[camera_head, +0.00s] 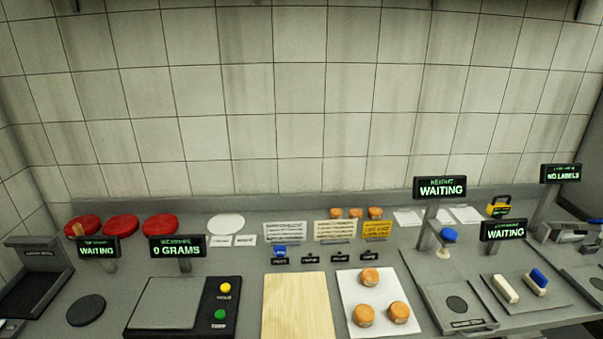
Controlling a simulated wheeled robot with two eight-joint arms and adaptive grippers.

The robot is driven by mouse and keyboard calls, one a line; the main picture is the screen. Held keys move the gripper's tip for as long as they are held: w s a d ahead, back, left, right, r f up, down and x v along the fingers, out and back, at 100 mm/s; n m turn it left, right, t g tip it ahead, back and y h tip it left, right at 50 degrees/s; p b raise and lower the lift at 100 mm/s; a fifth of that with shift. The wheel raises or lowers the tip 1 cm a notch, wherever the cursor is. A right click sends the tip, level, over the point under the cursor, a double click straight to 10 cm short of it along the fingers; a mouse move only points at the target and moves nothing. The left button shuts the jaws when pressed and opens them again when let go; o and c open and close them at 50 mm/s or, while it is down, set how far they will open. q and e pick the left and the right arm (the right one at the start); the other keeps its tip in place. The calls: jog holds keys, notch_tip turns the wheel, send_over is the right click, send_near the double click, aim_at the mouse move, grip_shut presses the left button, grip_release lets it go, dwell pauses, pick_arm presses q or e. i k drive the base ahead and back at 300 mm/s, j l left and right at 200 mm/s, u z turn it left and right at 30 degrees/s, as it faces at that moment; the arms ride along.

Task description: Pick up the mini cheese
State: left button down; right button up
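Three small orange cheeses lie on a white sheet (350,285) right of the centre of the counter: one at the back (369,277), one at the front left (363,315) and one at the front right (399,312). They are apart from one another and pale on their sides. Three more small orange rounds (355,213) stand in a row at the back, behind the cards. I cannot tell which one is the mini cheese. Neither of my grippers is in view.
A bare wooden board (298,308) lies left of the sheet. A scale (168,302) with yellow and green buttons stands further left. Red wheels (121,228) lie at the back left. A grey station (448,300) with a sign post stands close right of the sheet.

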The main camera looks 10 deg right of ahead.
aim_at(369, 276)
jog(key=i+l, duration=0.55)
jog(key=l, duration=0.15)
jog(key=i+l, duration=0.5)
jog(key=l, duration=0.2)
jog(key=l+z, duration=0.05)
